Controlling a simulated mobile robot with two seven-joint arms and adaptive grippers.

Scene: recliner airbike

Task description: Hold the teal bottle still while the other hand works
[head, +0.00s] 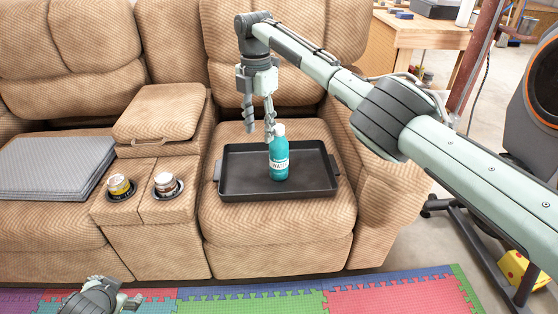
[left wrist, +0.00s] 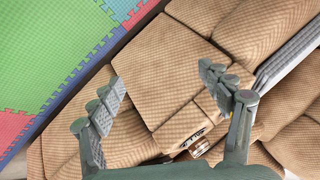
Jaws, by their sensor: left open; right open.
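My right gripper (head: 260,132) hangs fingers down from the arm coming in from the right. It is open, with its fingertips close to the bottle's cap on the left; whether they touch it I cannot tell. My left gripper (head: 104,298) is low at the left of the head view, partly cut off by the frame. In the left wrist view my left gripper (left wrist: 161,80) is open and empty.
The centre console holds two small cans (head: 119,186) (head: 166,184) in cup holders. A grey box-like slab (head: 57,168) lies on the left seat. Coloured foam mats (head: 270,302) cover the floor in front. A workbench (head: 425,32) stands at the back right.

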